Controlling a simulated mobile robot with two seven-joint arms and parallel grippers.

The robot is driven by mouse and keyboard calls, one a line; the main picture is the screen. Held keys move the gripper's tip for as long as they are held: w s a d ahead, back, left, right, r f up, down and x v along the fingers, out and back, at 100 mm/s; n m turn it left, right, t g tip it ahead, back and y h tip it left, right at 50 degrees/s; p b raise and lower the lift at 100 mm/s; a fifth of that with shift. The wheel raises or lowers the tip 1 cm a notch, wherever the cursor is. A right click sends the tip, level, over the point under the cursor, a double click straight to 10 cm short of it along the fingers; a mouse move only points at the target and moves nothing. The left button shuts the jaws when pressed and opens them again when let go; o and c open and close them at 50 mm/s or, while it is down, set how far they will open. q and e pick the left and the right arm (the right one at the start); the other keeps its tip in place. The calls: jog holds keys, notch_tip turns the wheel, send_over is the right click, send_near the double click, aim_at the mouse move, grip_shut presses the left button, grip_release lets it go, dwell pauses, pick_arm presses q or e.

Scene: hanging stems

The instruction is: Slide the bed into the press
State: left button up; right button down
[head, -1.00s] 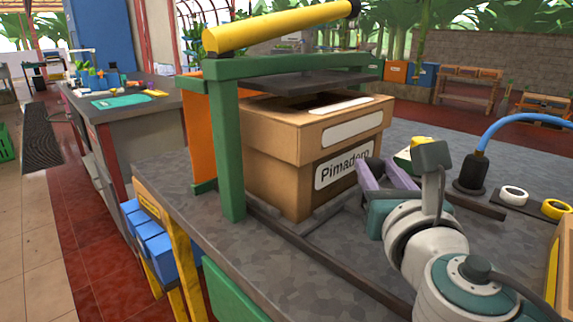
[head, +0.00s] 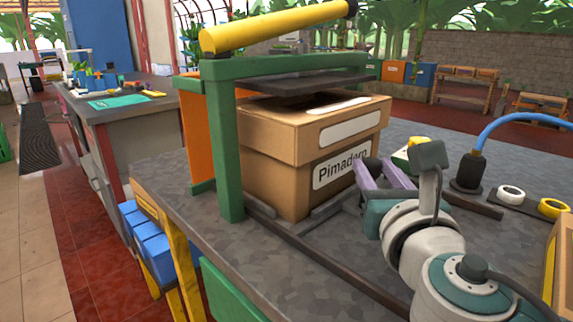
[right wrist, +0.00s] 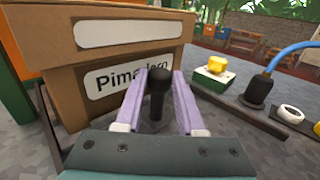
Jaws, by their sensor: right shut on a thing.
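The press has a green frame (head: 226,150), a yellow lever (head: 275,29) on top and a dark plate (head: 305,83) under its crossbar. A cardboard box (head: 275,165) labelled "Pimadero" stands upright under the plate, partly behind the near green post. Dark rails (head: 330,262) run along the table below it. My right gripper (head: 384,174) is at the box's labelled face. In the right wrist view its purple fingers (right wrist: 157,105) are shut around a black knob (right wrist: 159,88) in front of the box. The bed itself is mostly hidden under the box. My left gripper is out of view.
A green and white block with a yellow button (head: 415,152), a black socket with a blue hose (head: 469,172) and tape rolls (head: 512,195) lie to the right. A dark bar (head: 474,206) lies near my right gripper. Blue boxes (head: 150,238) stand below the table's left edge.

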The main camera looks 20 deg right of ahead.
dwell(0.3)
jog(key=shift+w+a, duration=0.35)
jog(key=shift+w, duration=0.4)
jog(key=c, duration=0.9)
grip_release()
jog(key=o, duration=0.4)
jog(key=shift+w, duration=0.1)
jog(key=v, duration=1)
